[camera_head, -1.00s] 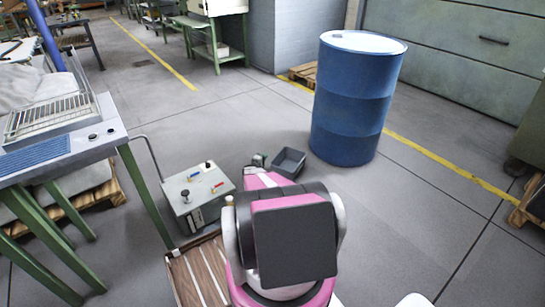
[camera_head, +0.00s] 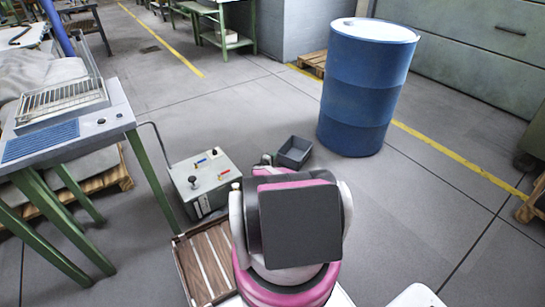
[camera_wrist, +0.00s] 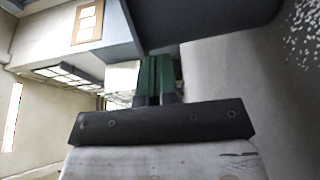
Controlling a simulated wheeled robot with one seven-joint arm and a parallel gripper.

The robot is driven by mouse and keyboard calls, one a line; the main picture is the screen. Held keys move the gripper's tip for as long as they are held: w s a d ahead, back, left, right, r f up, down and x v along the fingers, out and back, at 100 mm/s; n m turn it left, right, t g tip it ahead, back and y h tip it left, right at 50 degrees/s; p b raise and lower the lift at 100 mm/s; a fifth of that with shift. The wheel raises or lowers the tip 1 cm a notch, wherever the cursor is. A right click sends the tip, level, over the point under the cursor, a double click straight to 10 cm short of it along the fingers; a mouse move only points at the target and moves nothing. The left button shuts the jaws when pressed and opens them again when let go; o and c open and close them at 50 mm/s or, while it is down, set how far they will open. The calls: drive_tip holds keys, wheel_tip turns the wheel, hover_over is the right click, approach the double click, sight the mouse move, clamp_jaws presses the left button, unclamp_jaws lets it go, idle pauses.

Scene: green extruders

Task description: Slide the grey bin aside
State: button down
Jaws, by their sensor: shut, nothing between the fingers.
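The grey bin (camera_head: 294,152) is a small, open, dark box on the floor, left of the blue drum, and it looks empty in the head view. My gripper (camera_head: 265,160) is low at the bin's left side, partly hidden behind my own arm. In the wrist view, my gripper's dark green fingers (camera_wrist: 158,82) are together with nothing between them. A dark blue-grey surface, likely the bin's wall (camera_wrist: 205,22), fills the top close to the fingertips. I cannot tell whether they touch.
A blue drum (camera_head: 366,88) stands just right of the bin. A grey control box (camera_head: 204,180) with a handle stands to the left, near a green-legged bench (camera_head: 150,175). A slatted wooden crate (camera_head: 205,262) is at the lower left. Open floor lies behind the bin.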

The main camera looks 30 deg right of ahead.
drive_tip(key=s+d, duration=0.1)
drive_tip(key=d, duration=0.2)
drive_tip(key=s+d, duration=0.1)
drive_tip(key=d, duration=0.3)
drive_tip(key=s+d, duration=0.1)
drive_tip(key=d, duration=0.2)
drive_tip(key=shift+s+d, duration=0.3)
drive_tip(key=shift+d, duration=0.05)
